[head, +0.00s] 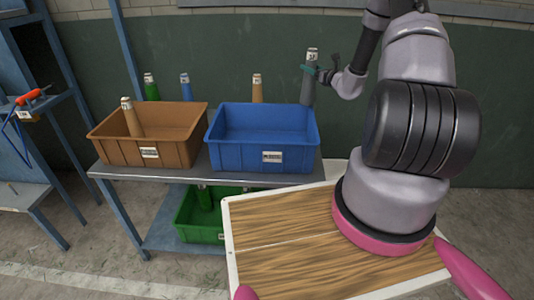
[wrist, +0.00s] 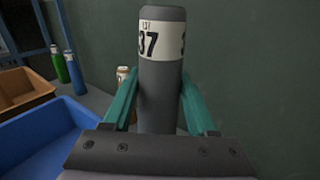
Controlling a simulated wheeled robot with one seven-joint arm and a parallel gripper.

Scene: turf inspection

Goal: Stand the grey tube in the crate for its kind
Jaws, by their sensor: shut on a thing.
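The grey tube (head: 307,88) is upright, with a white label near its top, at the back right corner of the blue crate (head: 262,154). My gripper (head: 318,72) is shut on it below the label. In the wrist view the grey tube (wrist: 160,90) stands between the teal fingers, and its label reads 37. The blue crate (wrist: 35,140) lies to its left there, and the part of it in view is empty. The tube's lower end is hidden, so I cannot tell whether it touches the shelf. The brown crate (head: 150,153) holds a tan tube (head: 131,118). The crate labels are too small to read.
Behind the crates stand a green tube (head: 151,89), a blue tube (head: 185,88) and a tan tube (head: 257,90). A green crate (head: 190,228) with green tubes sits on the lower shelf. An orange-handled tool (head: 32,97) lies on the left rack.

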